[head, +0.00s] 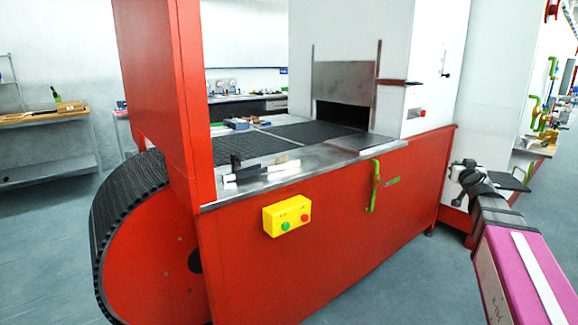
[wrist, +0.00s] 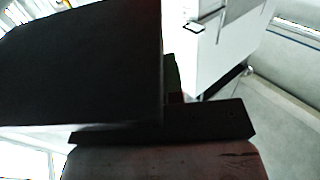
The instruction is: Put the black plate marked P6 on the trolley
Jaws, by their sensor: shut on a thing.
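My gripper (wrist: 172,88) is shut on a flat black plate (wrist: 80,62), which fills the upper left of the wrist view. The plate's face is dark, and I can read no P6 marking on it. In the head view my arm reaches in from the lower right, and my gripper (head: 463,176) is at its far end, beside the white cabinet. A thin dark flat piece (head: 508,180) shows just right of it; I cannot tell for sure whether it is the held plate. I cannot make out the trolley in either view.
A red machine (head: 310,250) with a black mesh belt (head: 300,130) and a yellow button box (head: 287,215) fills the middle. Black and white pieces (head: 262,170) lie on its metal edge. A wall shelf (head: 45,117) is at left. Grey floor is open right of the machine.

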